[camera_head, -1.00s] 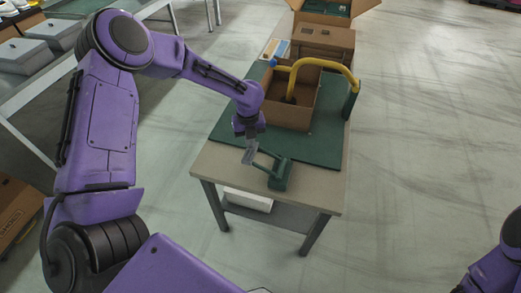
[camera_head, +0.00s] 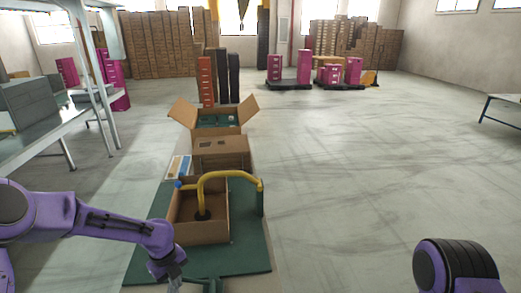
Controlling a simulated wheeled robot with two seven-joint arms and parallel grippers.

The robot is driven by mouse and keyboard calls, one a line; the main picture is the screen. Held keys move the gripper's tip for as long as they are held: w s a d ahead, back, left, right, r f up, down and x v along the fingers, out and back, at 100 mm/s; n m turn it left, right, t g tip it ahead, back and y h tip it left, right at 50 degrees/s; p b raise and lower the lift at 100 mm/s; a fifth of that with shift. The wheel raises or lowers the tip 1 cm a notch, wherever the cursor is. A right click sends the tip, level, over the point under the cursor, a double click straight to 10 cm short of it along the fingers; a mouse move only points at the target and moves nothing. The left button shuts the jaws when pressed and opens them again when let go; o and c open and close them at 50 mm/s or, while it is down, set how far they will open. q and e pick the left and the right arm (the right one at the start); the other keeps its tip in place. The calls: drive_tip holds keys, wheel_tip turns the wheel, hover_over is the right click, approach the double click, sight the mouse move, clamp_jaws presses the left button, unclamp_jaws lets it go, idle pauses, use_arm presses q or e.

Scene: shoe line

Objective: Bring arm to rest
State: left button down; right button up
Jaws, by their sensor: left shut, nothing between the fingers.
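My left arm comes in from the left. Its gripper (camera_head: 174,284) points down over the near-left part of the green mat (camera_head: 252,242), beside the open cardboard box (camera_head: 222,232). The gripper is shut and empty, and its tips are partly cut off by the bottom edge. A green tool stands close to its right, mostly out of frame. My right arm shows only as a purple and black link at the lower right; its gripper is outside the view.
A yellow curved arm (camera_head: 228,175) reaches over the box from a green post (camera_head: 261,200). A closed carton (camera_head: 220,152) and an open carton (camera_head: 216,131) stand behind. Grey tables (camera_head: 50,135) stand at the left.

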use_arm(q)
drive_tip(key=s+d+f+n+t+h+b, duration=0.1)
drive_tip(key=s+d+f+n+b, duration=0.25)
drive_tip(key=s+f+n, duration=0.55)
drive_tip(key=s+d+f+n+t+h+b, duration=0.1)
drive_tip(key=s+d+f+n+b, duration=0.1)
drive_tip(key=s+d+f+n, duration=0.55)
drive_tip(key=s+a+f+n+t+y+b, duration=0.1)
drive_tip(key=s+a+f+n+y+b, duration=0.2)
drive_tip(key=s+a+n, duration=0.9)
wheel_tip(320, 180, down, 2)
drive_tip(key=n+y, duration=0.3)
drive_tip(key=shift+s+n, duration=0.2)
drive_tip(key=shift+n, duration=0.15)
